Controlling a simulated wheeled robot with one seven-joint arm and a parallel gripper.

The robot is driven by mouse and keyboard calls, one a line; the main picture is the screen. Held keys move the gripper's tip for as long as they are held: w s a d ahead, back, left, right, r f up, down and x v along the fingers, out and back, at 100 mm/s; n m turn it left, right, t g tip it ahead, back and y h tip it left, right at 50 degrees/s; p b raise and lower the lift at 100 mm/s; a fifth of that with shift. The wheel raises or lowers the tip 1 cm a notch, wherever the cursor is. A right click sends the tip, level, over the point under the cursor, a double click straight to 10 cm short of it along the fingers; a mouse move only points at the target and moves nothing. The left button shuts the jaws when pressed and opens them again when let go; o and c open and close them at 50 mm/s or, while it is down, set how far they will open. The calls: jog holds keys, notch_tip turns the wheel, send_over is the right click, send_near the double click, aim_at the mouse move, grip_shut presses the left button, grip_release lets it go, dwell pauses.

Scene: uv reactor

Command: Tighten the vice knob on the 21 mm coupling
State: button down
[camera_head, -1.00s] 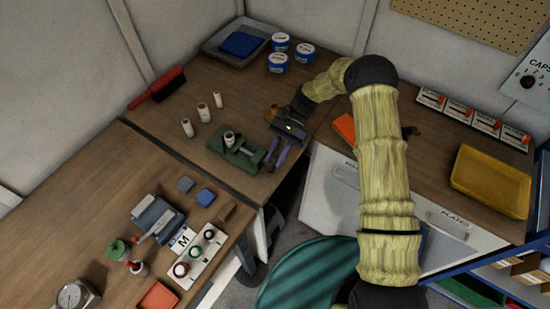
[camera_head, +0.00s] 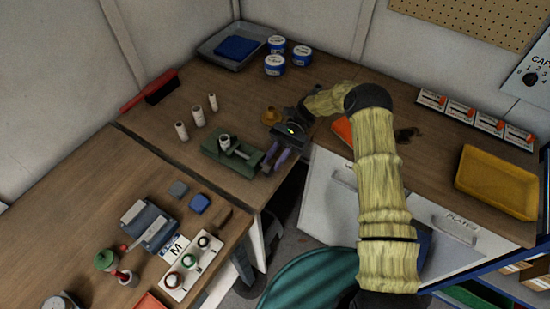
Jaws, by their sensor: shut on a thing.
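The green vice (camera_head: 226,160) sits near the front edge of the back bench. A short pale coupling (camera_head: 224,142) stands upright at its left part. My gripper (camera_head: 270,160), with purple fingers, is at the vice's right end, where the screw and knob are. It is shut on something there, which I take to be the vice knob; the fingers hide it. Three pale cylindrical couplings of differing size stand behind the vice, one of them the middle coupling (camera_head: 198,117). I cannot read any size on them.
A grey tray with a blue cloth (camera_head: 237,47), blue-white tubs (camera_head: 274,64) and a red brush (camera_head: 152,88) lie behind. An amber object (camera_head: 271,116) stands beside my gripper. A yellow tray (camera_head: 498,182) is on the right. The bench left of the vice is partly clear.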

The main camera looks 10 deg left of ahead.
jog(key=c, duration=1.5)
grip_release()
jog(key=shift+r, duration=0.1)
